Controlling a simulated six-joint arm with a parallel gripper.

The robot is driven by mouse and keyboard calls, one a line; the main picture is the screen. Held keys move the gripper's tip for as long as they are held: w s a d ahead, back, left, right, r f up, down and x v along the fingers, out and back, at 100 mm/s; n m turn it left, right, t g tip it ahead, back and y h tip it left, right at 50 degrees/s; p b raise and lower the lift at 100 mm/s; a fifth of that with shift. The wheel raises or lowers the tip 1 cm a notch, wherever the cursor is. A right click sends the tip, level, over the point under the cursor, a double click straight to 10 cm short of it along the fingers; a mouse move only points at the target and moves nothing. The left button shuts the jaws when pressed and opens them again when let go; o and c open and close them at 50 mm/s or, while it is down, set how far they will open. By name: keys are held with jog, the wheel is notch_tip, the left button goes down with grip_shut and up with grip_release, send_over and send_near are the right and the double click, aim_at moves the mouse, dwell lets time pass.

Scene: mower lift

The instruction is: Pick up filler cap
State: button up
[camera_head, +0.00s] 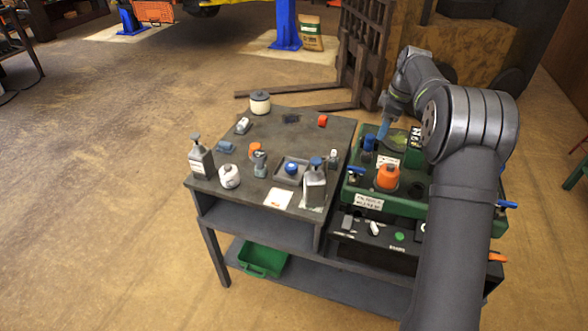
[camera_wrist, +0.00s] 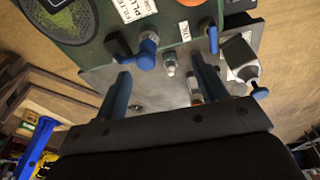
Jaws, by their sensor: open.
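Which part is the filler cap I cannot tell for sure. An orange cap (camera_head: 388,176) stands upright on the green mower deck (camera_head: 412,205), behind a white label. A blue cap (camera_head: 369,142) stands on the deck farther back. Another blue round cap (camera_head: 291,168) sits in a shallow grey tray on the bench. My gripper (camera_wrist: 163,85) is open and empty, with its two fingers apart in the wrist view. A blue fitting (camera_wrist: 147,52) shows beyond the fingers in the wrist view.
The dark bench (camera_head: 270,130) holds two pump bottles (camera_head: 200,158) (camera_head: 314,185), a white jar (camera_head: 260,102), a white canister (camera_head: 229,176) and small orange and blue parts. A green bin (camera_head: 262,260) is on the lower shelf. The bench's back middle has free room.

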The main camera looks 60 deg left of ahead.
jog(key=s+a+h, duration=0.1)
jog(key=s+a, duration=0.7)
jog(key=s, duration=0.2)
jog(key=m+h, duration=0.1)
jog(key=m, duration=0.1)
send_over(293, 166)
jog(key=f, duration=0.2)
jog(key=shift+t, duration=0.3)
notch_tip(293, 166, down, 17)
jog(key=shift+r, duration=0.15)
jog(key=c, duration=1.1)
jog(key=shift+o, duration=0.2)
jog(key=shift+r, duration=0.1)
